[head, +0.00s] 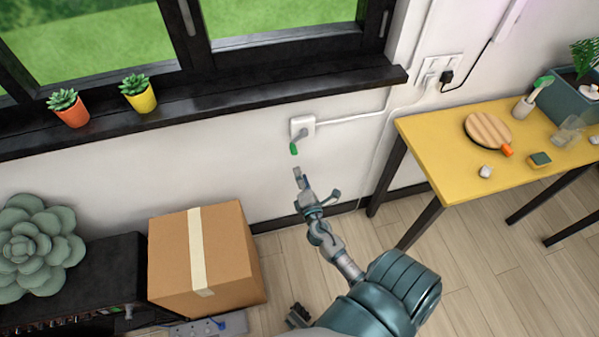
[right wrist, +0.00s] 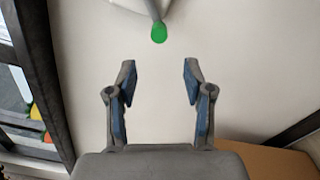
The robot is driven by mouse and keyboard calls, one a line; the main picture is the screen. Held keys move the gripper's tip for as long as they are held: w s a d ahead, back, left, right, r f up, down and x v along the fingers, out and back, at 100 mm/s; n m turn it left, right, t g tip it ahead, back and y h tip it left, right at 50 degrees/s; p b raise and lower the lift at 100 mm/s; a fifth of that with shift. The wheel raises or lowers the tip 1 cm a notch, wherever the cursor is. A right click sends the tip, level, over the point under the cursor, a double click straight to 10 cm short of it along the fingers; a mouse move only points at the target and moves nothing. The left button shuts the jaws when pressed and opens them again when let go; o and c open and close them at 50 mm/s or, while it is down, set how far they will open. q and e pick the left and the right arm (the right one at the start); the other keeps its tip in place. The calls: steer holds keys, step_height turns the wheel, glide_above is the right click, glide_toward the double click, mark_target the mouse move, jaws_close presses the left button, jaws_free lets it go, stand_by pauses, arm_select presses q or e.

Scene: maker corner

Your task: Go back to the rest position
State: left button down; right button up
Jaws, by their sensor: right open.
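My right gripper (head: 317,186) is open and empty in front of the white wall, just below a wall switch box (head: 302,127) in the head view. The box has a grey lever with a green tip (head: 294,148) that hangs down and slants out. In the right wrist view the two fingers of my right gripper (right wrist: 159,78) are spread wide with nothing between them. The green tip (right wrist: 159,33) shows ahead of and above the fingertips, apart from them. I cannot make out my left gripper in the head view.
A taped cardboard box (head: 226,255) stands below left, beside a dark cabinet (head: 112,262) with a succulent (head: 35,245). A yellow table (head: 440,150) with small items is at the right. The window sill (head: 250,107) juts out above left. Open floor (head: 480,255) lies at the lower right.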

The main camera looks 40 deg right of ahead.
stand_by(0.4)
steer(key=s+a+f+m+g+y+p, duration=0.1)
steer(key=s+a+f+m+g+y, duration=0.2)
steer(key=f, duration=0.5)
steer(key=s+a+f+m+g+p, duration=0.1)
steer(key=s+a+f+m+g, duration=0.15)
steer(key=s+f, duration=0.35)
steer(key=s+a+f+m+g+y+p, duration=0.1)
steer(key=s+a+f+m+g+y, duration=0.15)
steer(key=f, duration=0.65)
arm_select(q)
steer(key=s+f+p, duration=0.1)
steer(key=s+f, duration=0.3)
steer(key=f, duration=0.8)
steer(key=shift+s+a+p, duration=0.15)
steer(key=shift+a+p, duration=0.1)
steer(key=shift+p, duration=0.15)
arm_select(e)
steer(key=s+a+f+m+g+y, duration=0.1)
steer(key=s+a+f+m+g, duration=0.2)
steer(key=s+a+f, duration=0.2)
steer(key=s+a+f+m+g+y, duration=0.2)
steer(key=s+a+f, duration=0.3)
steer(key=s, duration=0.7)
steer(key=a+m+g, duration=0.1)
steer(key=a, duration=0.1)
steer(key=shift+s+a+f, duration=0.15)
steer(key=shift+a+f, duration=0.2)
steer(key=shift+a, duration=0.05)
